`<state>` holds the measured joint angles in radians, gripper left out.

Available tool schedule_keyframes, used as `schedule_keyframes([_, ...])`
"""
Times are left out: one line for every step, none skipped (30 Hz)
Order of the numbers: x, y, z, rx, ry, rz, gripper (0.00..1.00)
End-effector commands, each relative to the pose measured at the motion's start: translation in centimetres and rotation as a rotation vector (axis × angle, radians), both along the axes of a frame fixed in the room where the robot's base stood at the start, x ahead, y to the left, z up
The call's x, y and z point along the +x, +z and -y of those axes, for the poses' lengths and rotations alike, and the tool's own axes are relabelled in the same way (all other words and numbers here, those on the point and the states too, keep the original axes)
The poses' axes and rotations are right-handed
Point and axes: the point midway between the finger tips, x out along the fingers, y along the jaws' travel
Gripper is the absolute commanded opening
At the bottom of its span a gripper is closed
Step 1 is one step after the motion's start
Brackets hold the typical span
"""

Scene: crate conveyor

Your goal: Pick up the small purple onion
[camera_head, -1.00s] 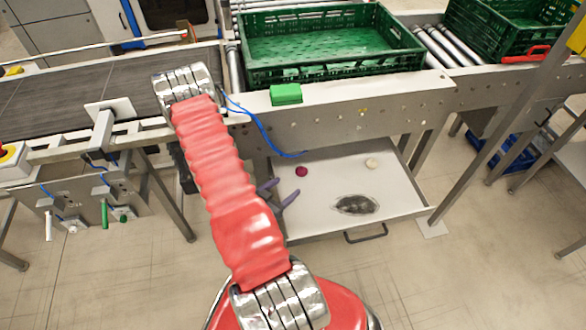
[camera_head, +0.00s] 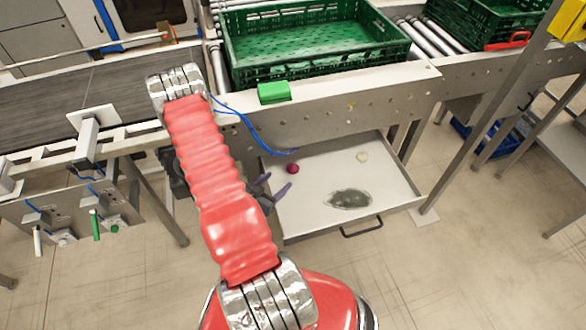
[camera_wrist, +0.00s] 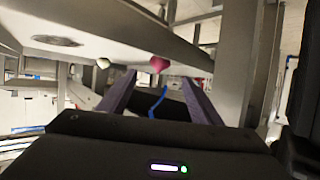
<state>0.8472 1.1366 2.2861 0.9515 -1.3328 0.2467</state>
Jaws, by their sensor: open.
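The small purple onion (camera_head: 292,168) lies in the open white drawer tray (camera_head: 310,215) under the conveyor, near the tray's back left. In the wrist view the onion (camera_wrist: 159,63) shows ahead of my gripper, between the lines of its two fingers and slightly beyond their tips. My gripper (camera_head: 270,187) has purple fingers that reach over the left side of the tray. In the wrist view my gripper (camera_wrist: 156,80) is open with nothing between its fingers. The red sleeved arm hides part of the gripper in the head view.
A pale round item (camera_head: 362,156) and a dark oval patch (camera_head: 350,199) are in the tray. A blue cable (camera_head: 247,122) hangs near the tray's back left. The metal conveyor frame (camera_head: 340,110) and a green crate (camera_head: 318,71) stand above.

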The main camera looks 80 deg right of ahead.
Motion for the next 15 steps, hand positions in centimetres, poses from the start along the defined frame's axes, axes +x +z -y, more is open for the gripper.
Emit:
schedule_keyframes([-0.3,-0.3,0.6,0.000,-0.003,0.001,0.58])
schedule_keyframes([-0.3,-0.4,1.0,0.000,-0.003,0.001,0.58])
schedule_keyframes([-0.5,-0.6,1.4,0.000,-0.004,0.002,0.58])
schedule_keyframes([-0.6,-0.7,1.7,0.000,-0.004,0.002,0.58])
schedule_keyframes([-0.7,-0.9,2.0,0.000,-0.003,0.001,0.58])
schedule_keyframes([-0.9,-1.1,2.5,-0.001,-0.004,0.000,0.58])
schedule_keyframes([-1.0,-1.2,2.8,-0.001,-0.004,0.000,0.58])
schedule_keyframes([-1.1,-1.4,3.2,0.000,-0.004,0.001,0.58])
schedule_keyframes([-1.2,-1.6,3.6,0.000,-0.004,0.001,0.58])
schedule_keyframes([-1.3,-1.7,3.9,-0.001,-0.004,0.001,0.58])
schedule_keyframes([-1.4,-1.8,4.2,-0.001,-0.004,0.001,0.58])
schedule_keyframes([-1.4,-1.9,4.5,-0.001,-0.003,0.001,0.58])
schedule_keyframes([-1.5,-2.0,4.6,0.000,-0.001,0.001,0.58])
schedule_keyframes([-1.6,-2.0,4.8,0.000,-0.001,0.001,0.58])
schedule_keyframes([-1.6,-2.1,4.9,0.000,-0.001,0.001,0.58])
